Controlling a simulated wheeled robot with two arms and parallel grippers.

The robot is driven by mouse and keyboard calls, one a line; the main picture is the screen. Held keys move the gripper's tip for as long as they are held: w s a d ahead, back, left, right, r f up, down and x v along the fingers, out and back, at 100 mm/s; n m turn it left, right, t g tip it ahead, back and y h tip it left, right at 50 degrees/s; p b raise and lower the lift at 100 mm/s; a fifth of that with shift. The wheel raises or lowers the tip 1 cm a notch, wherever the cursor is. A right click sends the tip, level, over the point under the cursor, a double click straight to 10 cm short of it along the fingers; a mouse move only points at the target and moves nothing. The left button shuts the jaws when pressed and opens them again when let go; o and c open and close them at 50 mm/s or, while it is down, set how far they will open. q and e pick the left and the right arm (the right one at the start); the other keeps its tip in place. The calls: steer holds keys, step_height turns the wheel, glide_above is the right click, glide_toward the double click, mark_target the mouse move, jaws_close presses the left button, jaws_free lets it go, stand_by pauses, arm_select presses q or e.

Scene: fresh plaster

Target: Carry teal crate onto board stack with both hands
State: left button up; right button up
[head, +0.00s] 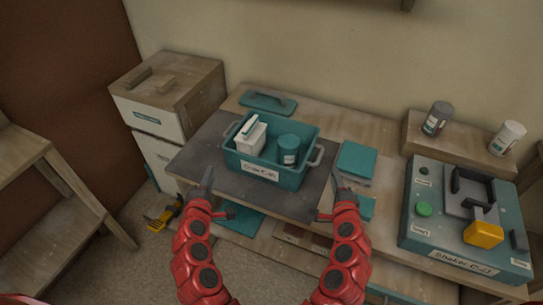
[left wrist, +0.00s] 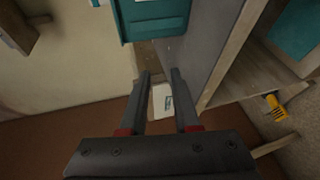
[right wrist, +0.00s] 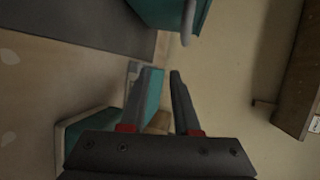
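The teal crate (head: 284,181) sits upright on a dark mat (head: 213,150) on the wooden bench, with a grey handle at each end and a label on its front. It holds a white container (head: 250,138) and a teal jar (head: 289,150). The crate also shows in the left wrist view (left wrist: 155,24) and right wrist view (right wrist: 170,10). My left gripper (head: 218,192) is open and empty, in front of the crate's left end. My right gripper (head: 328,194) is open and empty, in front of its right end. Neither touches the crate. I cannot tell for sure which thing is the board stack.
A wooden-topped white cabinet (head: 160,115) stands left of the bench. Flat teal pieces (head: 355,160) lie right of the crate, and a teal handled plate (head: 267,102) lies behind it. A shaker machine (head: 420,232) and two jars on a wooden block (head: 455,138) are further right.

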mark_target(222, 160)
arm_select(q)
steer(key=shift+w, duration=0.2)
arm_select(e)
steer(key=shift+w, duration=0.2)
